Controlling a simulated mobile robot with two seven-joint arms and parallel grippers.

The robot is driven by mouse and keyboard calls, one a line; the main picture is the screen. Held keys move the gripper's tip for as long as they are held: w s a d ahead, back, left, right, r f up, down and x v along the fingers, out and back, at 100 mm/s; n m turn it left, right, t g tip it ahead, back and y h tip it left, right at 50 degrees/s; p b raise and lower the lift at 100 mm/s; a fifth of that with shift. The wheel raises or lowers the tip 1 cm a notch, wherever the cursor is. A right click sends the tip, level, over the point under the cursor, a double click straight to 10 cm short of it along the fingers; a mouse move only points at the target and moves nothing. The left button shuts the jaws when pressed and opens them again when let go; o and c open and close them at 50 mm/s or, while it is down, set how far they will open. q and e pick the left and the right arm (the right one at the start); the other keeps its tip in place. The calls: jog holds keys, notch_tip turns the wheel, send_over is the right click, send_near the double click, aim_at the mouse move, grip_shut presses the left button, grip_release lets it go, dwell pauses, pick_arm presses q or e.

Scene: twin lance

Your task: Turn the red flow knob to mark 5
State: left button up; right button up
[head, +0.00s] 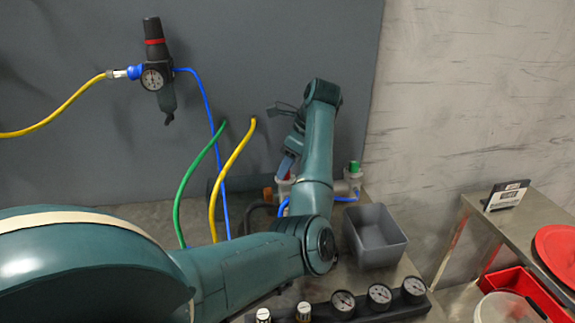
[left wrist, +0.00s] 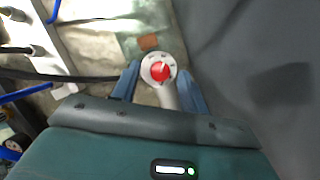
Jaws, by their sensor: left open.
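The red flow knob (left wrist: 160,72) sits at the middle of a white round dial (left wrist: 150,62) with dark marks around it. I cannot read the mark numbers or tell which one the knob points to. My left gripper (left wrist: 159,78) is open, with one blue finger on each side of the dial and no clear contact with the knob. In the head view, my left gripper (head: 287,163) is over the fittings at the foot of the grey panel, and my arm hides much of that spot. My right gripper is not in view.
A green-topped fitting (head: 354,167) stands just right of my arm. A grey bin (head: 375,238) and a row of gauges (head: 380,295) are nearer. Yellow, green and blue hoses rise left of the gripper. A regulator (head: 154,70) hangs on the panel.

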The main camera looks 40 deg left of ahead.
pick_arm(q)
jog(key=shift+a+f, duration=0.2)
jog(key=shift+f, duration=0.25)
grip_shut()
